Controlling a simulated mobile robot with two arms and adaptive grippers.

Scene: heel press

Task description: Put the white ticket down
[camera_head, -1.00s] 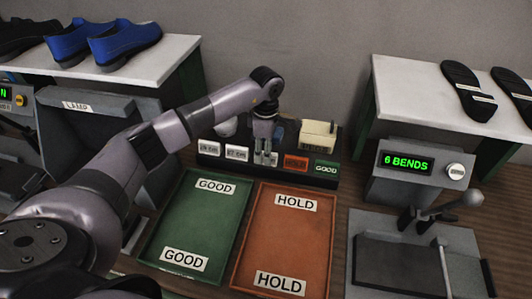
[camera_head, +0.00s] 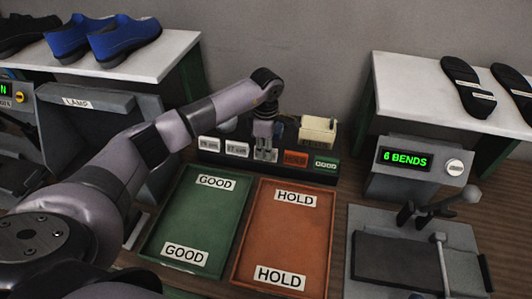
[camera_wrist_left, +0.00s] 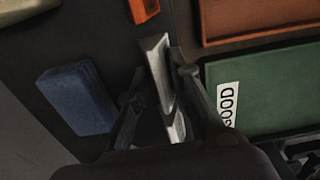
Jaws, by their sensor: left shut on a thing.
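My left gripper (camera_head: 265,156) is at the dark ticket rack (camera_head: 208,165), behind the green and orange trays. In the left wrist view, the left gripper (camera_wrist_left: 160,105) is shut on the white ticket (camera_wrist_left: 155,60), which stands as a narrow pale strip between the fingers. In the head view the fingers mostly hide the ticket. Whether its lower edge touches the rack is hidden. My right gripper is not in view.
The green GOOD tray (camera_head: 200,217) and orange HOLD tray (camera_head: 285,235) lie empty in front. A cream block (camera_head: 318,130) stands behind the rack; a blue block (camera_wrist_left: 75,98) shows in the wrist view. A bending machine (camera_head: 415,175) reads 6 BENDS at right.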

